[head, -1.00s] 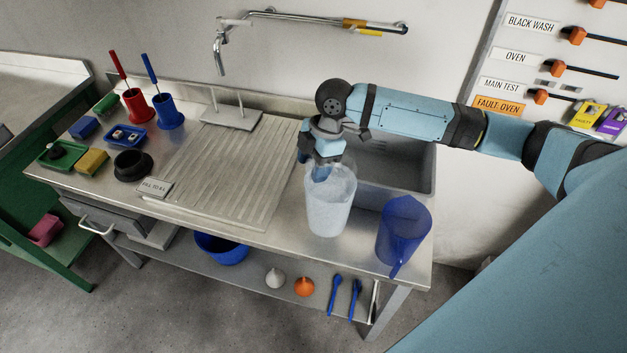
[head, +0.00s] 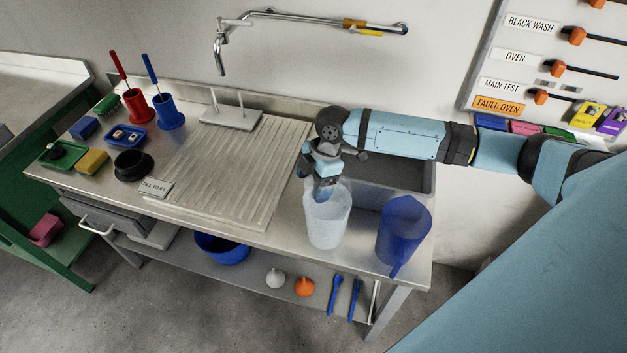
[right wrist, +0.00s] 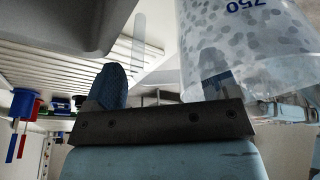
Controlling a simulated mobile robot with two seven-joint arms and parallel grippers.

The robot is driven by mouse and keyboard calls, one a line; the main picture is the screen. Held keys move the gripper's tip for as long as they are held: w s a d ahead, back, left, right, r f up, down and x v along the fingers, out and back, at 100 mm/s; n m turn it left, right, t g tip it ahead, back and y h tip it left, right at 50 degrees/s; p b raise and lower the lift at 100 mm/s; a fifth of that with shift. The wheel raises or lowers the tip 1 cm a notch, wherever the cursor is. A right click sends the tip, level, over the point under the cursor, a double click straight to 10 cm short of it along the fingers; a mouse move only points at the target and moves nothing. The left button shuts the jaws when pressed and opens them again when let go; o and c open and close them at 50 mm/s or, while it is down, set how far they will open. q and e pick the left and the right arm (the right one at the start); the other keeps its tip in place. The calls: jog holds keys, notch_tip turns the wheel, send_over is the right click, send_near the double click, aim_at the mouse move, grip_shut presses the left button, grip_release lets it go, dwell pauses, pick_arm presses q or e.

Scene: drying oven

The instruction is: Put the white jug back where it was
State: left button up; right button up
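The white translucent jug (head: 327,225) is upright at the bench's front edge, in front of the sink. It appears to stand on the bench top. My right gripper (head: 326,190) is at the jug's upper rear side and overlaps its rim in the head view. In the right wrist view the gripper's fingers (right wrist: 160,88) are spread apart. The jug (right wrist: 250,50), marked 750, fills the upper right, and one finger shows through its wall. A clear narrow strip, perhaps its handle, shows between the fingers, touching neither. My left gripper is not in view.
A blue jug (head: 400,232) stands close to the right of the white jug. The grey sink (head: 400,172) is behind them, and the ridged drainboard (head: 225,170) is to the left. The bench edge is close in front.

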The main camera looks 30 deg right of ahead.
jog(key=v, duration=1.2)
jog(key=shift+s, duration=0.1)
dwell(0.4)
